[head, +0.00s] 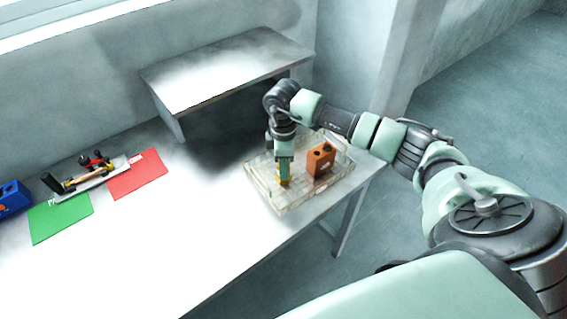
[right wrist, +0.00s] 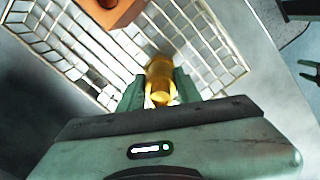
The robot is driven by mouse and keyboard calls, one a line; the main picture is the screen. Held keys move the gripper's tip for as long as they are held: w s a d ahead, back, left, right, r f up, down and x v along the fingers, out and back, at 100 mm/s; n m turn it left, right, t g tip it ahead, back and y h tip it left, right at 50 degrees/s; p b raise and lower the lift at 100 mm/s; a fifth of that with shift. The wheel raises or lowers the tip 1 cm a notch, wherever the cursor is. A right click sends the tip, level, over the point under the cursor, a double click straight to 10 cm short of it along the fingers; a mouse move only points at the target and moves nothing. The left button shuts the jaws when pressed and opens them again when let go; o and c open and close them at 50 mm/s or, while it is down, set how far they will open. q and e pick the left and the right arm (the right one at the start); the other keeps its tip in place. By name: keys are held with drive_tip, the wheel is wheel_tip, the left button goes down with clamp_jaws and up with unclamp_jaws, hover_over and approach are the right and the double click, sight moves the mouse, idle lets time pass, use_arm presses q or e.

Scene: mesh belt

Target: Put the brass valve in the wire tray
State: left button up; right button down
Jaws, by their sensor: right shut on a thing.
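The brass valve (right wrist: 160,82) is a golden piece between the fingers of my right gripper (right wrist: 158,92) in the right wrist view. My right gripper is shut on it and points down over the wire tray (right wrist: 215,58). In the head view the valve (head: 284,182) shows as a small yellow bit under the right gripper (head: 283,172), within the outline of the wire tray (head: 264,198). I cannot tell whether the valve touches the tray floor. My left gripper is not in the head view.
An orange block with dark holes (head: 320,160) sits in the tray's right part. A raised grey shelf (head: 228,68) stands behind. Green (head: 61,216) and red (head: 138,175) mats, a board with several small items (head: 92,177) and a blue block (head: 13,199) lie left. The table's middle is clear.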

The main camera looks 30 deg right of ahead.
drive_tip(key=c, duration=1)
unclamp_jaws()
drive_tip(key=shift+f, duration=0.1)
drive_tip(key=shift+o, duration=0.2)
drive_tip(key=shift+r, duration=0.45)
wheel_tip(320, 180, up, 10)
drive_tip(key=b, duration=0.3)
drive_tip(key=shift+r, duration=0.75)
